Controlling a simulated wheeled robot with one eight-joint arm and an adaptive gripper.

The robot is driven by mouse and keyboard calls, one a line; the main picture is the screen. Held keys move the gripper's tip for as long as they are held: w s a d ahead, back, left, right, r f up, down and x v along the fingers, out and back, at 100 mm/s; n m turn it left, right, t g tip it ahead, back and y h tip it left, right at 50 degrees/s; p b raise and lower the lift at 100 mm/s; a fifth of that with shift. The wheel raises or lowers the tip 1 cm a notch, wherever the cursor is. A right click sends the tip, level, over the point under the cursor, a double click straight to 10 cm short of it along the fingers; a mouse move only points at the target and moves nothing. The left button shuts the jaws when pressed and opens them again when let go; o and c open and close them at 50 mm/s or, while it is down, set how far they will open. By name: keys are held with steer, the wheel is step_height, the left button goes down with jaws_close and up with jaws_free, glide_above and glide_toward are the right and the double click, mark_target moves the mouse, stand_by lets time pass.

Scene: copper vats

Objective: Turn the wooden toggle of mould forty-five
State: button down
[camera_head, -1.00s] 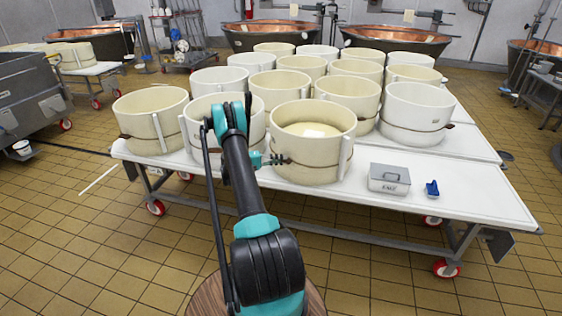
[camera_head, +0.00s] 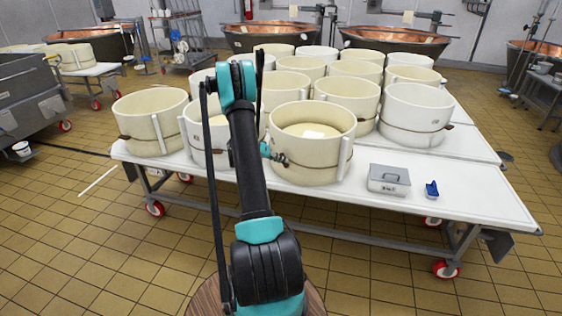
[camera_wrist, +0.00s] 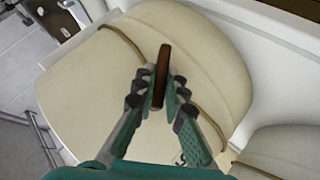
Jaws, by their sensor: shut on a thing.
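The cream mould (camera_head: 318,167) at the front of the table has a cord around it; I cannot read a number on it. It fills much of the wrist view (camera_wrist: 105,85). Its wooden toggle (camera_wrist: 163,62) is a dark brown stick, slanting slightly from upright in the wrist view. My gripper (camera_wrist: 158,92) is shut on the lower part of the toggle, one finger on each side, and the upper end sticks out beyond the fingertips. In the head view my gripper (camera_head: 280,157) is at the mould's left side, and the toggle is too small to make out.
Several similar moulds crowd the white table, one (camera_head: 153,112) at the front left and one (camera_head: 416,108) at the right. A grey lidded box (camera_head: 389,180) and a blue scoop (camera_head: 431,189) lie at the front right. The table's front strip (camera_head: 470,200) is mostly clear.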

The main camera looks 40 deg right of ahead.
steer(key=t, duration=0.1)
steer(key=m+t+y, duration=0.1)
steer(key=shift+s+r+m+t, duration=0.1)
steer(key=shift+s+m+t, duration=0.1)
steer(key=shift+m+t, duration=0.1)
steer(key=shift+s+d+m+t+y, duration=0.1)
steer(key=shift+m+t+y, duration=0.45)
steer(key=shift+t, duration=0.65)
steer(key=c, duration=1.6)
jaws_free()
steer(key=v, duration=1.2)
steer(key=shift+s, duration=0.15)
